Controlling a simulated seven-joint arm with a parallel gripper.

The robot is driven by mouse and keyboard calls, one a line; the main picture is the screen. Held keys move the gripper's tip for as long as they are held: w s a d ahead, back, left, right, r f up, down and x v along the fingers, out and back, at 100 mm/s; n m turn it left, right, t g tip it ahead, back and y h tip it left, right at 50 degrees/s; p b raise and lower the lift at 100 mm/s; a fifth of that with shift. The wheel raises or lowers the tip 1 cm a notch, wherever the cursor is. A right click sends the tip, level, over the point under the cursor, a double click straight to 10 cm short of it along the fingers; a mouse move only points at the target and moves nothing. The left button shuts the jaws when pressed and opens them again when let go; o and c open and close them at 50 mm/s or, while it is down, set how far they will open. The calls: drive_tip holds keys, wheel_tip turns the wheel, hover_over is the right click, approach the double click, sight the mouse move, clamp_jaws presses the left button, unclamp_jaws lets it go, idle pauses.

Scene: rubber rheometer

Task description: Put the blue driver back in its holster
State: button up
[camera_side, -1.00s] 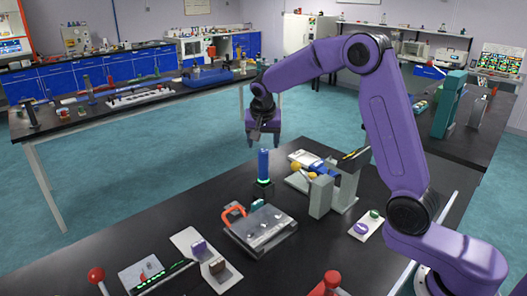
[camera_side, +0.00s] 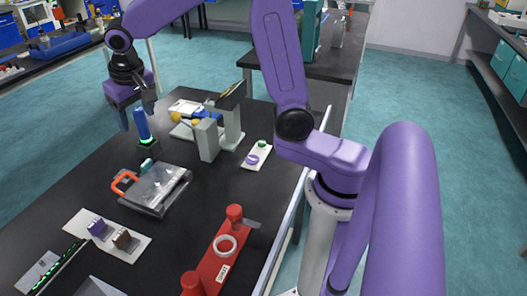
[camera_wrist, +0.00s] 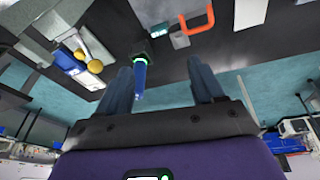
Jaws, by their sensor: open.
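The blue driver (camera_side: 141,126) looks like an upright blue cylinder. It stands in a small dark base with a glowing green ring (camera_side: 148,143), which may be its holster. My gripper (camera_side: 137,118) is open and points down at the driver's upper end, with one finger to each side in the side view. In the wrist view, the driver (camera_wrist: 140,80) shows between the open fingers (camera_wrist: 160,68), nearer the left one. I cannot tell whether a finger touches it. The base (camera_wrist: 141,54) lies beyond the fingertips.
A grey block stand (camera_side: 208,138) and a blue-and-yellow tool (camera_side: 203,114) are to the right. A metal plate with an orange handle (camera_side: 155,188) lies in front. A red fixture (camera_side: 218,255) and a white card with two small blocks (camera_side: 105,236) sit nearer.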

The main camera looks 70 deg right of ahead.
drive_tip(key=s+f+n+g+y, duration=0.1)
drive_tip(key=s+n, duration=0.6)
drive_tip(key=s, duration=0.8)
drive_tip(key=s+d+f+n+g, duration=0.1)
drive_tip(key=s+n, duration=0.7)
drive_tip(key=s, duration=0.8)
drive_tip(key=shift+s+d+f+g+y, duration=0.15)
drive_tip(key=shift+f+g+y, duration=0.2)
drive_tip(key=shift+f, duration=0.5)
